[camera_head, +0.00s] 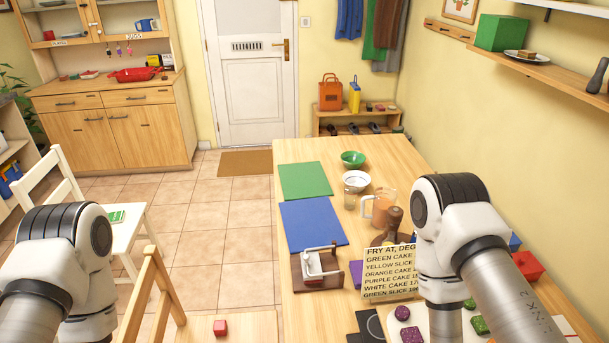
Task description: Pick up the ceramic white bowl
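The white bowl (356,181) stands upright on the wooden table (315,148), toward its far half. A green bowl (353,159) stands just behind it. A clear glass (350,200) stands just in front of it, and an orange-filled jug (381,207) is in front and to the right. Nothing covers the white bowl. Only links of my two arms show, at the lower left and lower right, both nearer to the camera than the bowl. Neither gripper is in view.
A green mat (305,180) and a blue mat (312,223) lie left of the bowl. A text sign (390,271), a wooden stand with a small white object (318,267) and colored pieces (411,334) occupy the near table. A white chair (118,232) stands at the left.

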